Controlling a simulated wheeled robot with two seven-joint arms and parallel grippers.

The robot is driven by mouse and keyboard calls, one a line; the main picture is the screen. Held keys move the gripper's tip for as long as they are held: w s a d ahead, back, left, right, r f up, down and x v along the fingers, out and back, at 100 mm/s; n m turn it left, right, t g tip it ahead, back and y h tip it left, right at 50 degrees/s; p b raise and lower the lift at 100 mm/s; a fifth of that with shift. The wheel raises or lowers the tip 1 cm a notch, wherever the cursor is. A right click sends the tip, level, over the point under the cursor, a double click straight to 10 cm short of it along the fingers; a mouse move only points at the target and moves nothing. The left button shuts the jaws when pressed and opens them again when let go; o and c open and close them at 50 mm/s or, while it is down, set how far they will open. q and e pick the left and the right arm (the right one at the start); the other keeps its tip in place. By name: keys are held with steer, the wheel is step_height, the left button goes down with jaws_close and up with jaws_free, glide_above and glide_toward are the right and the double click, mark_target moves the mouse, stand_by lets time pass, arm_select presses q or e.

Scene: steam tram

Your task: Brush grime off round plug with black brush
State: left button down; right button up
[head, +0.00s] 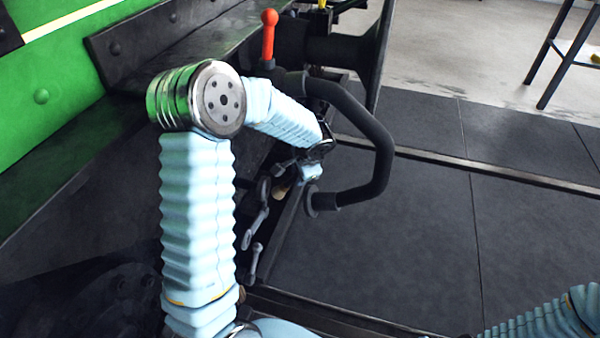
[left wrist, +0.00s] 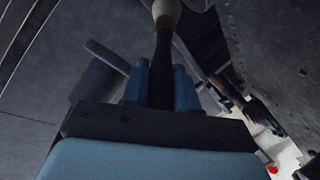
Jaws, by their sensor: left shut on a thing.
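My right gripper is out of view.
A thick curved black pipe (head: 376,150) arches just right of my left gripper. A red-handled lever (head: 269,35) stands behind. The green tram side (head: 70,75) is at left. Dark floor mats (head: 535,245) lie open at right.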

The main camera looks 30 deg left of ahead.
arm_select(q)
steer(key=shift+s+a, duration=0.15)
steer(key=shift+a, duration=0.6)
steer(key=shift+f, duration=0.1)
